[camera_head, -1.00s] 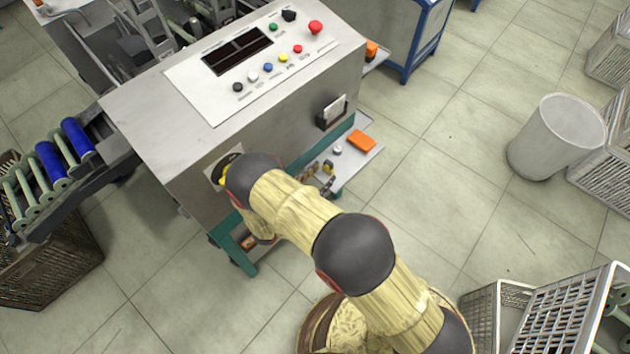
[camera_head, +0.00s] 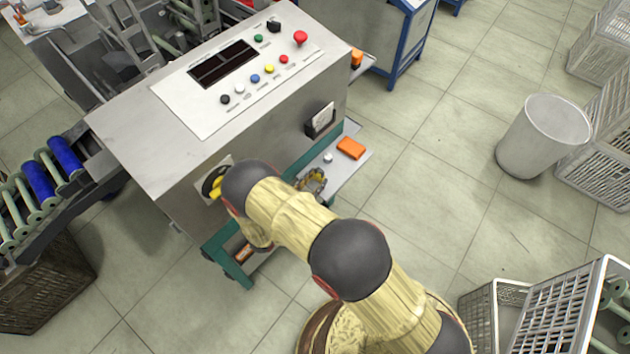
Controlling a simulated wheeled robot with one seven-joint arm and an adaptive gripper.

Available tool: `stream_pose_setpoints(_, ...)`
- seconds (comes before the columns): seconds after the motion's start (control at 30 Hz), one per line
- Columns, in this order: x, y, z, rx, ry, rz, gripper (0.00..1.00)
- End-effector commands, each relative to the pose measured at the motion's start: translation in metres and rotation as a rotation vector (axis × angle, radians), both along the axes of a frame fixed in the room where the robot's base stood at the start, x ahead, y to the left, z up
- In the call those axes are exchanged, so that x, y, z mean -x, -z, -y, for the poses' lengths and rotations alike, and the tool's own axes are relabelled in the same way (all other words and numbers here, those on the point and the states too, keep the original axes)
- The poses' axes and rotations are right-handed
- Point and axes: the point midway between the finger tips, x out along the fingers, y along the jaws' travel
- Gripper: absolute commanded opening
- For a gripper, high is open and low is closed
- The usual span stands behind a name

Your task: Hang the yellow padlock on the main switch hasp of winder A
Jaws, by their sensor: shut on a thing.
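Winder A appears to be the grey machine (camera_head: 150,165) at the left and centre. Its main switch (camera_head: 213,184) is a black disc with a yellow handle on the front panel, partly covered by my arm; I cannot make out the hasp. My gripper (camera_head: 312,182) shows only in part beyond my arm, low at the machine's side shelf, to the right of the switch and apart from it. It looks closed around a small yellowish thing, seemingly the yellow padlock, which is mostly hidden between the fingers.
The side shelf (camera_head: 345,172) bears an orange box (camera_head: 351,148) and a small white round thing (camera_head: 328,158). A bin (camera_head: 540,137) and crates stand at the right. The floor between is clear.

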Motion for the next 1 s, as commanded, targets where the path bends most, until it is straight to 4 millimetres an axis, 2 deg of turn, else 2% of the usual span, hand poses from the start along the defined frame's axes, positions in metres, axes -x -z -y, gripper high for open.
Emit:
stream_pose_setpoints(0.37,0.0,0.0,0.0,0.0,0.0,0.0,0.01)
stream_pose_setpoints(0.57,0.0,-0.006,0.0,-0.001,0.0,0.001,0.01)
stream_pose_setpoints(1.0,0.0,-0.05,0.0,0.0,0.0,0.0,0.01)
